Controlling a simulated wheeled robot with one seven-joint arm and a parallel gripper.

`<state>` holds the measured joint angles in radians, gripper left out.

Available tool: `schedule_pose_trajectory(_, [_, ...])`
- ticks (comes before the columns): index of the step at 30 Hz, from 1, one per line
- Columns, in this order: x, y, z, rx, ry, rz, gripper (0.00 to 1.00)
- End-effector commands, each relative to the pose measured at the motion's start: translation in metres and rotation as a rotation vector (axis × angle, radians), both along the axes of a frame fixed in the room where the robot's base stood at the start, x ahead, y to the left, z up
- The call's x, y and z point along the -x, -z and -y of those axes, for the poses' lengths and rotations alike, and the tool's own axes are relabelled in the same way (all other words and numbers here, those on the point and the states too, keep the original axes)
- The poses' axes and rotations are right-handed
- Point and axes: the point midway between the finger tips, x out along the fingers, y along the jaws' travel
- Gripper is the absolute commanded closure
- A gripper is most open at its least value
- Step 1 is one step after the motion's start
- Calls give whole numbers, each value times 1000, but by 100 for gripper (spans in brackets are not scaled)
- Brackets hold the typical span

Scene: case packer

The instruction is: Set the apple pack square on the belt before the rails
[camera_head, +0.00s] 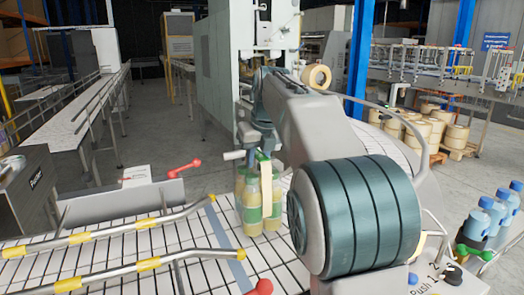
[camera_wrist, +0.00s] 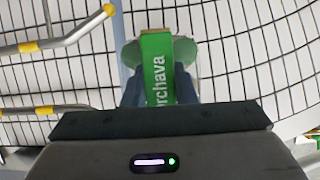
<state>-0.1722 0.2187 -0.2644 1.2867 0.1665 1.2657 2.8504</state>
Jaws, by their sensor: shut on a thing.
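The apple pack (camera_head: 251,207) is a set of pale yellow bottles with green labels. It is over the white belt (camera_head: 190,239), just right of the rails' ends, and looks upright. I cannot tell whether its base touches the belt. My gripper (camera_head: 262,158) is above it and shut on its top. In the wrist view the pack's green top strip (camera_wrist: 157,65) lies between the blue fingers of my gripper (camera_wrist: 160,92), running nearly straight up the picture. The rails (camera_head: 130,262) are two metal bars with yellow sleeves.
A blue-grey strip (camera_head: 228,245) crosses the belt between the rails and the pack. Red-knobbed levers (camera_head: 180,170) stand behind the belt and another red knob (camera_head: 262,287) in front. Blue-capped bottles (camera_head: 490,215) stand at the far right.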

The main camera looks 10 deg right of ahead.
Motion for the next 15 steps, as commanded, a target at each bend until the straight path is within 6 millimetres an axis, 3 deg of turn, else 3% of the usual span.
schedule_pose_trajectory(7, [1,23,0,-1,-1,5,100])
schedule_pose_trajectory(15, [0,27,0,-1,-1,6,100])
